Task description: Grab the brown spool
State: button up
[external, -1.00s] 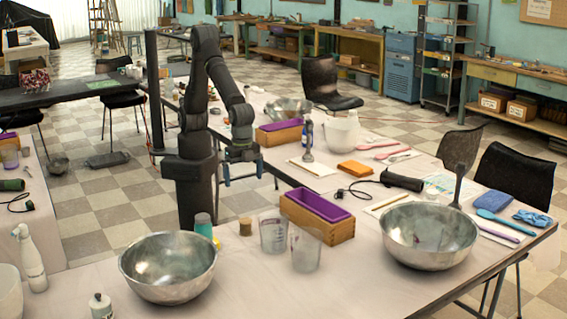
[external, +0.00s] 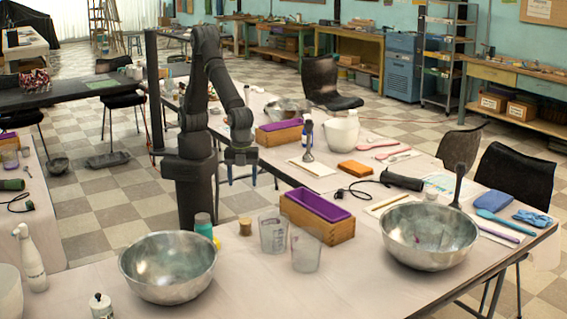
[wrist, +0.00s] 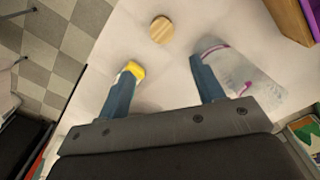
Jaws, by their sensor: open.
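The brown spool (external: 245,227) stands on the table in the external view, between the teal and yellow bottle (external: 204,226) and a clear measuring cup. In the wrist view the spool (wrist: 161,30) shows as a round wooden top at the upper middle. My gripper (external: 241,183) hangs pointing down above and behind the spool, apart from it. In the wrist view the two blue fingers of my gripper (wrist: 163,77) are spread with nothing held between them. The spool lies ahead of the fingertips, near the middle of the gap.
Clear measuring cups (external: 273,234) stand just right of the spool; one shows by the right finger in the wrist view (wrist: 232,70). A wooden box with purple lining (external: 324,228) is farther right. A metal bowl (external: 168,284) stands front left. The table edge runs behind the spool.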

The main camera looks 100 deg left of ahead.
jog(key=m, duration=0.2)
send_near(245, 220)
jog(key=f, duration=0.6)
jog(key=shift+s+d, duration=0.15)
jog(key=shift+d, duration=0.05)
jog(key=shift+w+f, duration=0.15)
jog(key=shift+f, duration=1.25)
jog(key=shift+w+f, duration=0.1)
jog(key=shift+f, duration=1.25)
jog(key=c, duration=0.9)
